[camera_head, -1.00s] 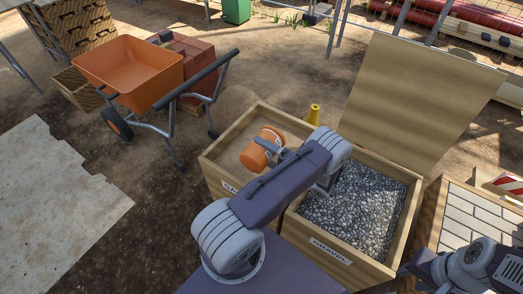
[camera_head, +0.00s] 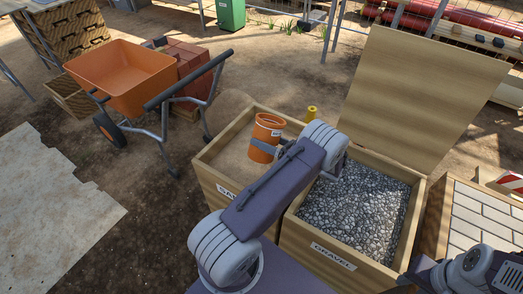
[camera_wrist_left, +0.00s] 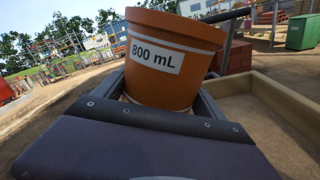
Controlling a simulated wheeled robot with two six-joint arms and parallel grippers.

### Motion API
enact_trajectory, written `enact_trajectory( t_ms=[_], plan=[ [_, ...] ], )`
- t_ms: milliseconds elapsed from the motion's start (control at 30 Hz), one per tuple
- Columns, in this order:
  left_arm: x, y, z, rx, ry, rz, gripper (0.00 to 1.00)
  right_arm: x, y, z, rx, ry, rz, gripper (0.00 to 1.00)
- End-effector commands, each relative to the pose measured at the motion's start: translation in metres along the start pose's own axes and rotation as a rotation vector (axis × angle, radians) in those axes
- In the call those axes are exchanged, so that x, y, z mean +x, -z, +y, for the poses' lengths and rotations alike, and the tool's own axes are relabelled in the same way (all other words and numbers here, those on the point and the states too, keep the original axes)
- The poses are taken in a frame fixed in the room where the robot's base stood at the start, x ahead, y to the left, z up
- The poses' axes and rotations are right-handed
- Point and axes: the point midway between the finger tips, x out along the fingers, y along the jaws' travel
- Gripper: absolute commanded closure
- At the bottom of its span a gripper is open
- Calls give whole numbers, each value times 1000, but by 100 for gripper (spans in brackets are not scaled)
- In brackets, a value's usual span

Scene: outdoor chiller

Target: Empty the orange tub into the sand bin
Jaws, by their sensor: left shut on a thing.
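The orange tub (camera_head: 267,130) is held nearly upright above the sand bin (camera_head: 211,183), in its back right part. In the left wrist view the tub (camera_wrist_left: 172,62) carries a white "800 mL" label and stands between the fingers. My left gripper (camera_head: 263,148) is shut on the tub's side. The tub's opening faces up; I cannot tell what is inside. Pale sand lies in the bin, and its label is partly covered by my left arm. My right arm shows at the lower right, but its gripper is out of view.
The gravel bin (camera_head: 330,255) adjoins the sand bin on the right, with a raised wooden lid (camera_head: 425,95) behind it. An orange wheelbarrow (camera_head: 122,78) stands at the left back.

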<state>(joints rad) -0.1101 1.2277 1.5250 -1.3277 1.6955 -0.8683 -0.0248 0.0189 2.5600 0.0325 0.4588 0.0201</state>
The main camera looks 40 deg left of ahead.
Motion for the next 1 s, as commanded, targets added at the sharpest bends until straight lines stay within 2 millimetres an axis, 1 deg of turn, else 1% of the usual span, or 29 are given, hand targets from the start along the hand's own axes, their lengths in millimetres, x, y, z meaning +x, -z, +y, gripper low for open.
enact_trajectory(
  t_ms=[33, 100, 300, 400, 600, 1000],
  plan=[
    [0, 3, -8, -75, 0, 5, 93, 17, -2, 0, 0, 0, 0, 64],
    [-1, -2, -12, -167, 0, 10, 93, 27, -3, 0, 0, 0, 0, 64],
    [-1, -15, -22, -372, 0, 20, 93, 52, -6, 1, 0, 0, 0, 64],
    [-1, -20, -24, -435, 0, 24, 93, 60, -6, 1, 0, 0, 0, 64],
    [-1, -26, -25, -491, 0, 27, 93, 65, -7, 1, 0, 0, 0, 64],
    [-1, -27, -24, -492, 1, 26, 93, 64, -7, 1, 0, 0, 0, 64]
  ],
)
